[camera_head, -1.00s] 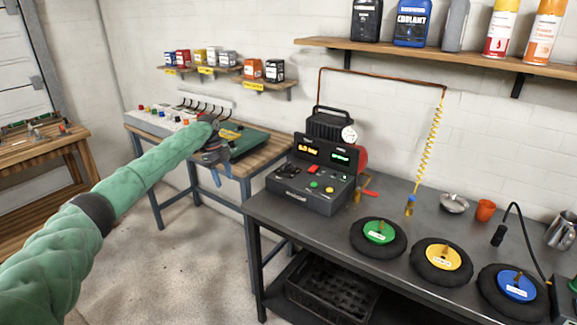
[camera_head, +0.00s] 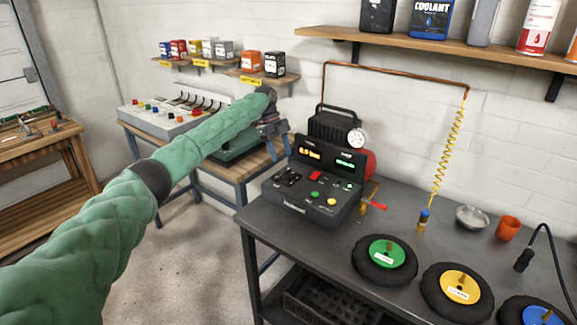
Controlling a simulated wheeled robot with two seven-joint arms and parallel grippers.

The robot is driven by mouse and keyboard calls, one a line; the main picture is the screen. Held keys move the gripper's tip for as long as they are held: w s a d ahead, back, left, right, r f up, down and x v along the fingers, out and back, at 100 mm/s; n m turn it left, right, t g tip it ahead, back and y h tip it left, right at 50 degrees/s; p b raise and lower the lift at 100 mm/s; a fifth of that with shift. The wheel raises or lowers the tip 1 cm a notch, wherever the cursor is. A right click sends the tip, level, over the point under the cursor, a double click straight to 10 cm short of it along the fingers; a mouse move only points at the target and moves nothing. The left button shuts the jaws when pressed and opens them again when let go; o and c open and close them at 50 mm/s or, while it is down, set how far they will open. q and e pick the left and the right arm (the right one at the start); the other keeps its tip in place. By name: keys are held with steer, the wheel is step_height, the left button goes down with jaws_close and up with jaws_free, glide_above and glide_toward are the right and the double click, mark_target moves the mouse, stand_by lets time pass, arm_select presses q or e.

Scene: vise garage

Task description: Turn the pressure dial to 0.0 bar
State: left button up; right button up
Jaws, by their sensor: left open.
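The compressor control box (camera_head: 308,187) stands at the back left of the dark metal bench, with two lit displays, a red switch and green and yellow buttons on its sloped panel. The left display glows yellow, but its digits are too small to read surely. Dark controls sit at the panel's left; I cannot tell which is the pressure dial. A round white gauge (camera_head: 357,138) is behind the box. My left gripper (camera_head: 272,130) is open and empty, left of and behind the box, above the wooden table, apart from the box. My right gripper is not in view.
Wheels with green (camera_head: 387,253) and yellow (camera_head: 460,287) hubs lie on the bench front. A coiled yellow hose (camera_head: 447,155) hangs to a nozzle. A metal bowl (camera_head: 472,218) and orange cup (camera_head: 508,229) stand right. Small boxes sit on shelves above my left gripper.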

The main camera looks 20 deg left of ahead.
mark_target(287, 173)
arm_select(q)
steer(key=shift+s+d+f, duration=0.1)
steer(key=shift+s+f, duration=0.1)
steer(key=shift+s, duration=0.05)
steer(key=shift+s+d+f+p, duration=0.2)
steer(key=shift+s+f+p, duration=0.05)
steer(key=shift+f, duration=0.2)
steer(key=shift+s+d+f+p, duration=0.2)
steer(key=shift+s+f+p, duration=0.05)
steer(key=shift+f, duration=0.15)
steer(key=x, duration=0.3)
steer(key=shift+w+f+p, duration=0.3)
steer(key=shift+w+p, duration=0.05)
steer(key=shift+p, duration=0.05)
steer(key=shift+s+d+f, duration=0.2)
steer(key=shift+s+f, duration=0.05)
steer(key=shift+f, duration=0.2)
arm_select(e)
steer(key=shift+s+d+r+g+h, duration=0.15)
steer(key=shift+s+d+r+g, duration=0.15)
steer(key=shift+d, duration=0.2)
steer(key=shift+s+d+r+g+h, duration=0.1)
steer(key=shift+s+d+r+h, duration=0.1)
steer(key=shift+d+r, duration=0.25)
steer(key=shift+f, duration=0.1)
arm_select(q)
steer(key=c, duration=1)
